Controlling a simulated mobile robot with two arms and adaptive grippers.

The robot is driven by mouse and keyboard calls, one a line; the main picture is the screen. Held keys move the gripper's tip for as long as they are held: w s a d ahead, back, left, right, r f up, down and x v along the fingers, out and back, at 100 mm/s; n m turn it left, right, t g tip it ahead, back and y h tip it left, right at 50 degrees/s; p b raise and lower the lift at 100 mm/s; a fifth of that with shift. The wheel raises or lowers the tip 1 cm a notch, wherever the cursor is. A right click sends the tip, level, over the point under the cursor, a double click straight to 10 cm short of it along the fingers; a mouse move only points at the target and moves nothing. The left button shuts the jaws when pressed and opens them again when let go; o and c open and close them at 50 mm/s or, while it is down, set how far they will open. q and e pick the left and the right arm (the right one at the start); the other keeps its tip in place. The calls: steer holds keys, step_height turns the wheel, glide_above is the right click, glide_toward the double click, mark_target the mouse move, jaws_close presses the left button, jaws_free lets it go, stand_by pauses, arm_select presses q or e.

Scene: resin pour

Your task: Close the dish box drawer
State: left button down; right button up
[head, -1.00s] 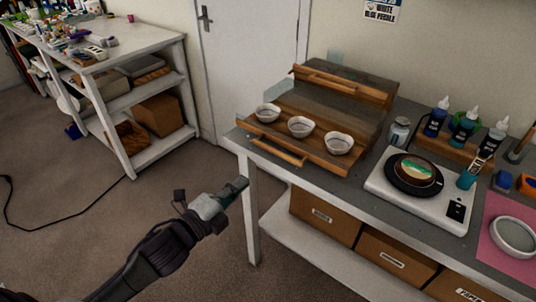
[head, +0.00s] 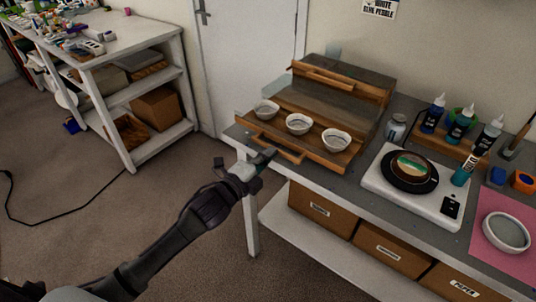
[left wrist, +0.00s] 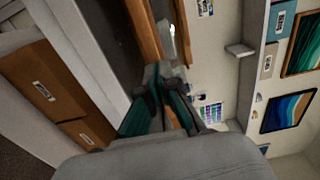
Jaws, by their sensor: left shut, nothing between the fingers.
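The dish box (head: 340,85) stands at the left end of the workbench. Its lower drawer (head: 334,160) is pulled out toward the front and carries three white bowls: left (head: 265,110), middle (head: 298,124) and right (head: 336,140). The drawer has a wooden handle (head: 276,147) on its front. My left gripper (head: 265,156) is shut and empty, with its tip at the left part of the handle; I cannot tell if it touches. In the left wrist view the shut fingers (left wrist: 160,80) are close to a wooden edge. My right gripper is out of view.
To the right on the workbench are a white scale (head: 416,190) with a dark round turntable, a small jar (head: 395,127), several bottles and a pink mat (head: 503,222). Cardboard boxes (head: 320,210) sit on the shelf below. Open floor lies to the left.

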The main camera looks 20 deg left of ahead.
mark_target(292, 131)
arm_select(q)
steer(key=b+x, duration=0.2)
steer(key=x, duration=1.1)
steer(key=shift+f+b, duration=0.1)
steer(key=shift+b, duration=0.3)
steer(key=shift+a+r, duration=0.15)
steer(key=shift+r, duration=0.25)
steer(key=shift+r, duration=0.1)
steer(key=shift+s, duration=0.1)
